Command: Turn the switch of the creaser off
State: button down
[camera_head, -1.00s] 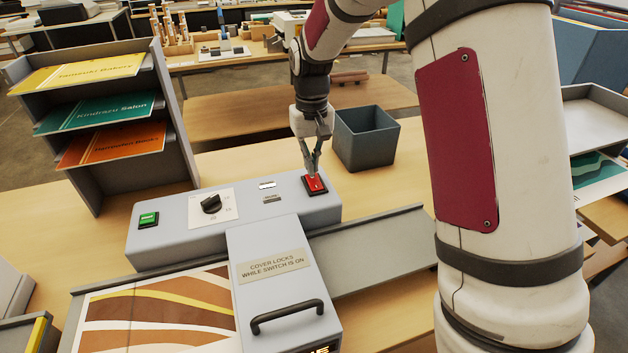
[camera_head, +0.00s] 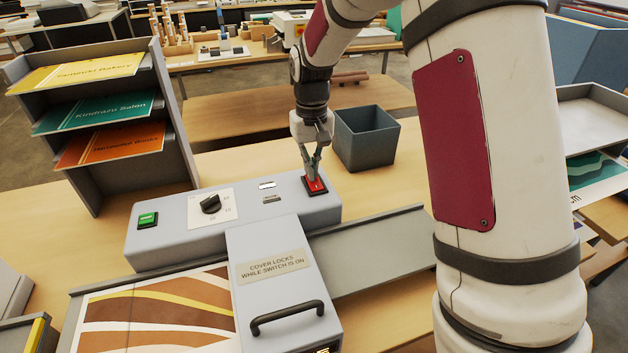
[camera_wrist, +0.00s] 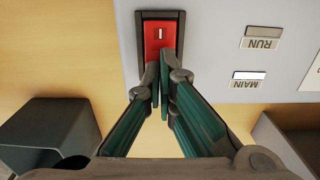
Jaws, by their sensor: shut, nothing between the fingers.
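The creaser (camera_head: 180,235) is a grey machine on the wooden table, with a cover whose label says it locks while the switch is on. Its red rocker switch (camera_head: 316,187) sits at the right end of the control panel and also shows in the wrist view (camera_wrist: 160,33), with a white bar mark at one end. My gripper (camera_head: 312,176) is shut and empty, pointing down at the switch. In the wrist view its fingertips (camera_wrist: 162,62) overlap the end of the rocker away from the mark; whether they touch it I cannot tell.
A green button (camera_head: 148,220) and a black knob (camera_head: 211,204) are on the same panel. Two small indicators labelled RUN (camera_wrist: 262,38) and MAIN (camera_wrist: 249,79) lie beside the switch. A dark bin (camera_head: 366,140) stands just behind it. A sign rack (camera_head: 105,130) stands at left.

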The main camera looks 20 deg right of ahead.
jog(key=shift+f, duration=0.3)
jog(key=shift+r+p, duration=0.65)
jog(key=shift+r, duration=2.85)
